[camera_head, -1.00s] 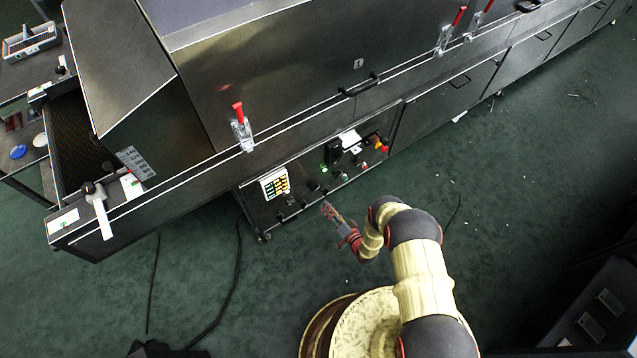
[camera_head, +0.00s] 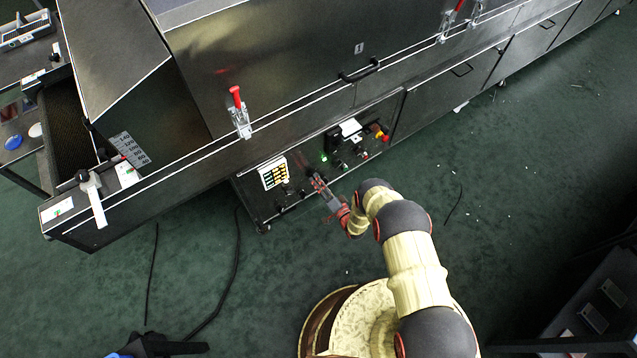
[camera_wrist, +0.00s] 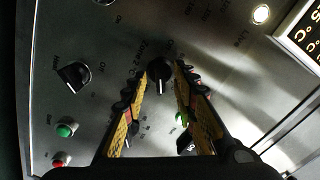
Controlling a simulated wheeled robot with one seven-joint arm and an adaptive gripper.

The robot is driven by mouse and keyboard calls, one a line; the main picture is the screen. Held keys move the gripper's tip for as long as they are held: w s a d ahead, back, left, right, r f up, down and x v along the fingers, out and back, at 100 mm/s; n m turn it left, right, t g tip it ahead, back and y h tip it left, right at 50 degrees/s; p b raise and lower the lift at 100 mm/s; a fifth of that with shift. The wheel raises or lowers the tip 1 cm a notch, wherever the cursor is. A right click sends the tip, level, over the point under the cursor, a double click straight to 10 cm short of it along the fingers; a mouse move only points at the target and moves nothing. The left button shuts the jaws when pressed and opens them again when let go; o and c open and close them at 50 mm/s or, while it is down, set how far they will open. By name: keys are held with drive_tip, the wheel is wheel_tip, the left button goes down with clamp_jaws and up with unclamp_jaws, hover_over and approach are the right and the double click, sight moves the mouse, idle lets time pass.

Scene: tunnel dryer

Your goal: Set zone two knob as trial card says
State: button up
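The zone two knob (camera_wrist: 159,73) is black and round with a pointer grip, on a grey metal panel marked "ZONE 2" beside it. In the wrist view it lies between the tips of my open gripper (camera_wrist: 161,78), with a finger on either side. I see no clear contact, and the depth gap is hard to judge. In the head view my gripper (camera_head: 317,181) is at the front of the control panel (camera_head: 262,207), hiding the knob there.
Another black knob (camera_wrist: 73,75), a green button (camera_wrist: 66,127), a red button (camera_wrist: 61,159) and a lit display (camera_wrist: 305,38) surround the knob. A red-yellow emergency stop (camera_head: 382,136) sits at the panel's right. Dark cables lie on the green floor at left.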

drive_tip(key=c, duration=0.3)
drive_tip(key=c, duration=0.4)
clamp_jaws()
